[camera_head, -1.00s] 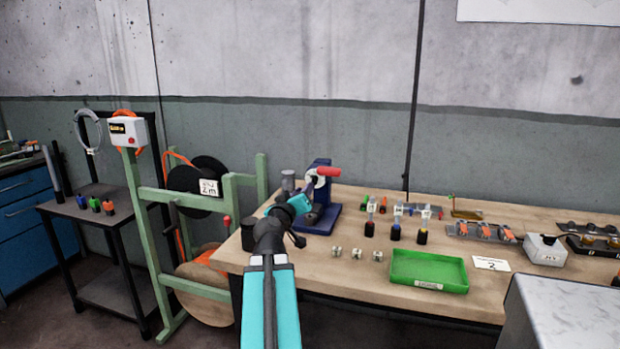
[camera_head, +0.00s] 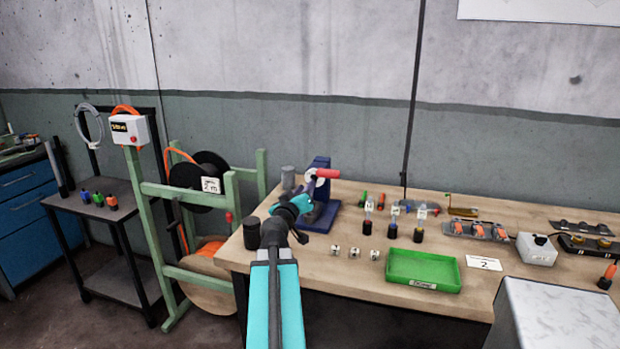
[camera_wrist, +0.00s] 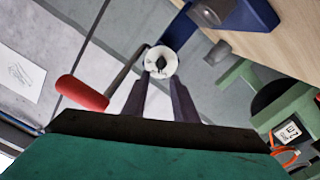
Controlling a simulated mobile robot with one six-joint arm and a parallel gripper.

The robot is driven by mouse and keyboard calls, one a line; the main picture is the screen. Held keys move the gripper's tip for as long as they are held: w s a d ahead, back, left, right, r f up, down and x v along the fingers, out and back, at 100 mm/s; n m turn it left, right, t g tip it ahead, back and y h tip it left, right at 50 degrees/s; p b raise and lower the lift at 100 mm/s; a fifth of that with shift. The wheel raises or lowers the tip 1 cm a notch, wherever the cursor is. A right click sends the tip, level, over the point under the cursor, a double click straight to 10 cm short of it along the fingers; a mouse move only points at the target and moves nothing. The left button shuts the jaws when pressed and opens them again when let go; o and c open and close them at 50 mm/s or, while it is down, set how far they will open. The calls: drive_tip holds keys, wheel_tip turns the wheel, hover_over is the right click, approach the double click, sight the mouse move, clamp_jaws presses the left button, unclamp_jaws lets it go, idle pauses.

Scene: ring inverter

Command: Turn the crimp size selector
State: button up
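The blue crimp press (camera_head: 322,192) stands at the back left of the workbench, with its red-handled lever (camera_head: 327,173) pointing right. The crimp size selector looks to be the round white dial with a dark centre (camera_wrist: 161,62) in the wrist view; it shows less clearly in the head view (camera_head: 310,178). My gripper (camera_wrist: 160,82) has its two dark fingers apart, tips at the near edge of the dial, roughly one on each side. Whether they touch it cannot be told. The red handle also shows left in the wrist view (camera_wrist: 82,93). In the head view my arm hides the press's lower left.
A grey cylinder (camera_head: 288,178) stands left of the press and a black cup (camera_head: 251,233) at the bench's left edge. Small white cubes (camera_head: 354,252), a green tray (camera_head: 424,268) and upright connectors (camera_head: 393,228) lie to the right. A green cable reel stand (camera_head: 155,210) is left of the bench.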

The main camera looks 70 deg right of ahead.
drive_tip(key=d+p, duration=0.2)
drive_tip(key=d, duration=0.4)
drive_tip(key=shift+w+p, duration=0.2)
drive_tip(key=shift+p, duration=0.2)
drive_tip(key=shift+d, duration=0.1)
clamp_jaws()
